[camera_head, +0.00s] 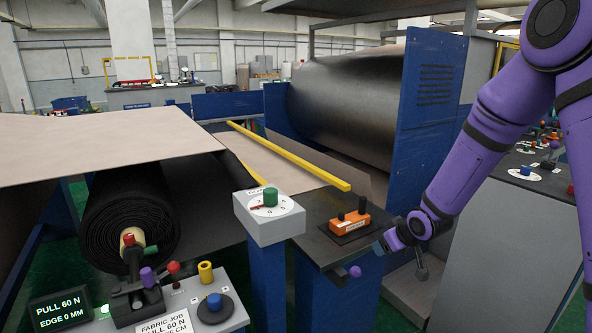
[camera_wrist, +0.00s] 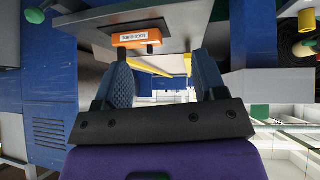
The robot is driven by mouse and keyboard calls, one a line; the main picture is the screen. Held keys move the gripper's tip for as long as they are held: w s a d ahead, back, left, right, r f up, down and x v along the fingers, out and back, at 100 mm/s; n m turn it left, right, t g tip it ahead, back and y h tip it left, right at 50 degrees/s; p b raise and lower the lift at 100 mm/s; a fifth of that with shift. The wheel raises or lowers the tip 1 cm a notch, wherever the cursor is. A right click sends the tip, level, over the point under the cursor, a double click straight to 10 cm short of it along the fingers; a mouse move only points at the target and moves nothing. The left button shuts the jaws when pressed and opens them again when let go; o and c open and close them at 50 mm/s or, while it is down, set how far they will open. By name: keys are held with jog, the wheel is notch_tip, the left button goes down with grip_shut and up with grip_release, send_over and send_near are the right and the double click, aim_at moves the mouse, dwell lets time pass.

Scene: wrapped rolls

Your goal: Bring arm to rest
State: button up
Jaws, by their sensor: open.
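My purple arm comes down from the upper right of the head view. My gripper (camera_head: 379,247) is low beside the right edge of the dark table, close to an orange box with black knobs (camera_head: 347,224). In the wrist view the two blue fingers of my gripper (camera_wrist: 163,62) stand wide apart with nothing between them. The orange box (camera_wrist: 137,40) shows beyond the left finger in that view, apart from it as far as I can tell.
A purple knob (camera_head: 355,271) is near the dark table's front edge, close to my gripper. A white dial box (camera_head: 269,215) stands left. A black fabric roll (camera_head: 130,215) and control panel (camera_head: 180,307) are further left. A grey cabinet (camera_head: 497,255) is behind my arm.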

jog(key=s+d+r+m+h, duration=0.1)
jog(key=s+d+r+h, duration=0.1)
jog(key=s+r, duration=0.6)
jog(key=s+d+r+m+h, duration=0.15)
jog(key=s+r, duration=0.25)
jog(key=r, duration=0.7)
jog(key=s+r+m+g, duration=0.1)
jog(key=s+r, duration=0.3)
jog(key=s, duration=0.7)
jog(key=s+r+m+g+y, duration=0.1)
jog(key=s+r, duration=0.3)
jog(key=s, duration=0.8)
jog(key=shift+s+d+r+m, duration=0.2)
jog(key=shift+r+m, duration=0.15)
jog(key=shift+m, duration=0.1)
